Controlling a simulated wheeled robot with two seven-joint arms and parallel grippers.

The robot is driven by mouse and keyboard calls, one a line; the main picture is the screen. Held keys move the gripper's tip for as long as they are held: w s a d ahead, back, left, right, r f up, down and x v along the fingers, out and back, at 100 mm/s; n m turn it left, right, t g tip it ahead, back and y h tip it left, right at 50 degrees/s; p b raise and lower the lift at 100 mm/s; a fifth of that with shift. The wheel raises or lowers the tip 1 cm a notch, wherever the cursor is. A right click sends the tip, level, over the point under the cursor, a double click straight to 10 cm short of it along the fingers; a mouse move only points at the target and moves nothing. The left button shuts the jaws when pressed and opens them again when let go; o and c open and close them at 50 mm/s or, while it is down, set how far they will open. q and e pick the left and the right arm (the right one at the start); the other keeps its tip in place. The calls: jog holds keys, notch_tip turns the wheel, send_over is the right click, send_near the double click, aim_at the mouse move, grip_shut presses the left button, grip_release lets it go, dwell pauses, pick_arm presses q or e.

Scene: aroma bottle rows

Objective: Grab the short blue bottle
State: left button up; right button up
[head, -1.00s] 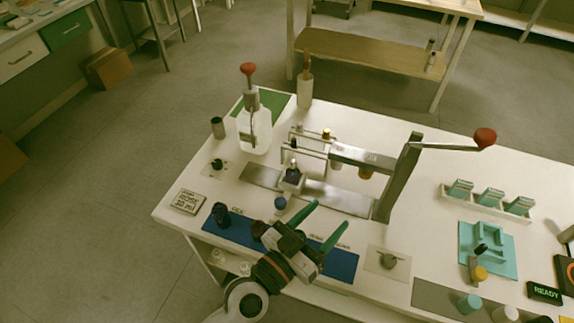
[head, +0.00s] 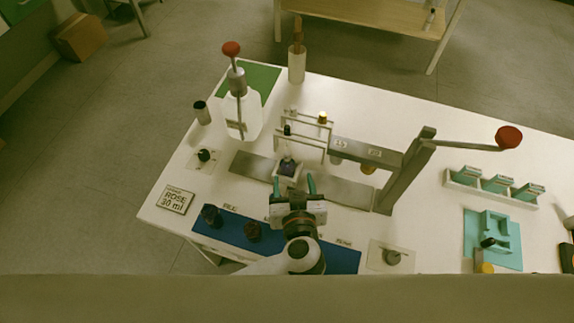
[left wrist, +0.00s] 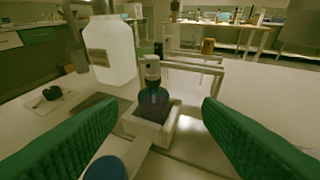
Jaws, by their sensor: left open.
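A short dark blue bottle (head: 287,168) with a clear and silver neck stands upright in a small white holder (head: 276,180) on the table. It also shows in the left wrist view (left wrist: 153,103), ahead and between the fingers. My left gripper (head: 294,186) is open and empty, its green fingers pointing at the bottle from the near side, apart from it. In the left wrist view a round blue knob or cap (left wrist: 105,169) lies low, near the left finger. My right gripper is not in view.
A metal press frame with a red-knobbed lever (head: 508,137) stands right of the bottle. A wire rack (head: 300,135) is behind it, and a white jug (head: 243,116) stands back left. Dark bottles (head: 211,215) stand on the blue mat (head: 235,232).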

aim_at(288, 165)
pick_arm(q)
jog(key=x, duration=0.8)
jog(key=shift+a+f, duration=0.15)
jog(key=shift+a, duration=0.25)
jog(key=c, duration=1.1)
